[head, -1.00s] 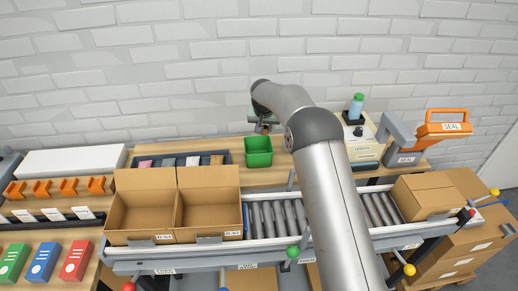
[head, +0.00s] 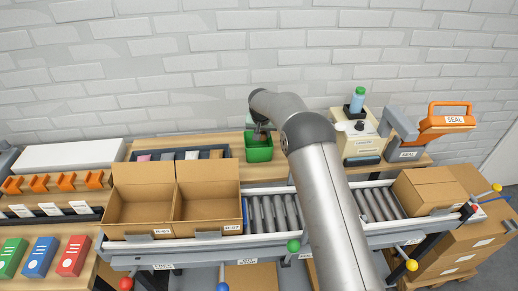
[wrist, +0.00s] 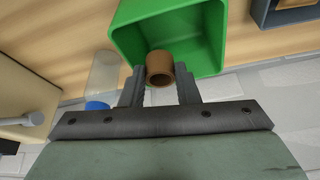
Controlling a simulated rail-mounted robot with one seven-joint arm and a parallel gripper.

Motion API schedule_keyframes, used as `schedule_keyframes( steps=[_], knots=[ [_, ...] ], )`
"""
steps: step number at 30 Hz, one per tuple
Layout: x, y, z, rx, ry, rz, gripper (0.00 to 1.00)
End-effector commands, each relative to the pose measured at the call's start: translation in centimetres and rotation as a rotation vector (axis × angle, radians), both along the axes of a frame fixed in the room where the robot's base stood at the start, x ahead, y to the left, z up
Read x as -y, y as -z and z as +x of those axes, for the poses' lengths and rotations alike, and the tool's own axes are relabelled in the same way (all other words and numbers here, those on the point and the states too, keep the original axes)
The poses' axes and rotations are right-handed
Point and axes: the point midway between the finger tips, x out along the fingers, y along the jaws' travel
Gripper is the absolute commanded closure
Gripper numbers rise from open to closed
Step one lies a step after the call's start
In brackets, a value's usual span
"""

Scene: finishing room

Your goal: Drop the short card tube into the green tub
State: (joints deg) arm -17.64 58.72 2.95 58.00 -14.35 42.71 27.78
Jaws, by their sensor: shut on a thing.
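The green tub (head: 259,154) stands on the wooden bench behind the conveyor, and it fills the upper middle of the wrist view (wrist: 130,32). My gripper (wrist: 160,84) is shut on the short card tube (wrist: 159,66), a small brown hollow roll seen end-on between the two fingers. In the wrist view the tube overlaps the tub's opening. In the head view my gripper (head: 259,134) is over the tub's back part, and the tube is hidden there. I cannot tell how high the tube is above the tub's floor.
A blue bottle with a green cap (head: 357,100) stands on a cream machine (head: 357,138) right of the tub. An orange-handled sealer (head: 443,127) is farther right. A dark divided tray (head: 217,153) lies left of the tub. An open carton (head: 140,205) sits in front on the conveyor.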

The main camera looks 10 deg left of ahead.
Motion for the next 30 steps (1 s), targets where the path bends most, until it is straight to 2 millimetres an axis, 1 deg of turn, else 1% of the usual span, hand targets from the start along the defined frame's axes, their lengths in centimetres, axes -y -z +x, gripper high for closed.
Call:
schedule_keyframes(
  steps=[1, 2, 3, 11, 16, 20, 30],
  knots=[
    [0.0, 0.0, 0.0, 0.0, 0.0, 0.0, 0.66],
    [0.0, 0.0, 0.0, 0.0, 0.0, 0.0, 0.58],
    [0.0, 0.0, 0.0, 0.0, 0.0, 0.0, 0.47],
    [0.0, 0.0, 0.0, 0.0, 0.0, 0.0, 0.46],
    [0.0, -0.9, -0.4, 0.001, 0.0, 0.0, 0.46],
    [0.0, -3.1, -1.3, 0.003, 0.0, 0.002, 0.46],
    [0.0, -10.8, -4.5, 0.004, 0.0, 0.001, 0.46]
  ],
)
